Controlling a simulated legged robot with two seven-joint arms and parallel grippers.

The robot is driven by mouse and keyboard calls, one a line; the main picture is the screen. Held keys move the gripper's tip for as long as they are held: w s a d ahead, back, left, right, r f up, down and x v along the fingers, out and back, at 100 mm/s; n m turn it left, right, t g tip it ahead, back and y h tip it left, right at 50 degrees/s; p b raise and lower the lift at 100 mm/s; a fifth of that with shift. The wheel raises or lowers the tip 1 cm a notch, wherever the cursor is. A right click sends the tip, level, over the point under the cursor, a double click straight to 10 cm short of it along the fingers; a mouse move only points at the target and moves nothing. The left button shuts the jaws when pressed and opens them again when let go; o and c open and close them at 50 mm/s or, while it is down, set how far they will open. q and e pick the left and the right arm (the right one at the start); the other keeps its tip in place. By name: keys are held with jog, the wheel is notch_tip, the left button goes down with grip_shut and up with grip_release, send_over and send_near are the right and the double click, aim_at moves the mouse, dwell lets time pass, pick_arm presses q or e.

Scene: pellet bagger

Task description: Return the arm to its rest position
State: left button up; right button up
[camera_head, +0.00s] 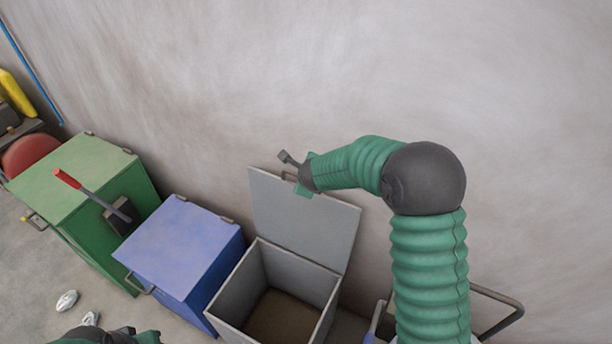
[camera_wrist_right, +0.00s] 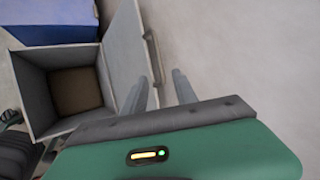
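My right arm comes in from the lower right in the head view. Its gripper (camera_head: 287,160) is in front of the upper edge of the raised lid (camera_head: 325,225) of the grey bin (camera_head: 232,292).
A closed blue bin (camera_head: 180,245) and a green bin (camera_head: 75,180) stand left of the grey bin. The wall (camera_head: 520,100) is close behind the bins.

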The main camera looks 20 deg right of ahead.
jog(key=s+a+f+n+g+y+b, duration=0.1)
jog(key=s+a+f+n+y+b, duration=0.2)
jog(key=s+a+f+n+b, duration=0.75)
jog(key=s+f+n+g+b, duration=0.1)
jog(key=s+f+n+g, duration=0.1)
jog(key=s+n, duration=0.6)
jog(key=s+d+f+n+g+b, duration=0.1)
jog(key=s+f+n+g, duration=0.1)
jog(key=s+n, duration=0.6)
jog(key=s, duration=0.3)
jog(key=shift+d+f+g, duration=0.2)
jog(key=shift+d+g, duration=0.05)
jog(key=shift+g, duration=0.05)
jog(key=shift+a, duration=0.2)
jog(key=shift+d, duration=0.1)
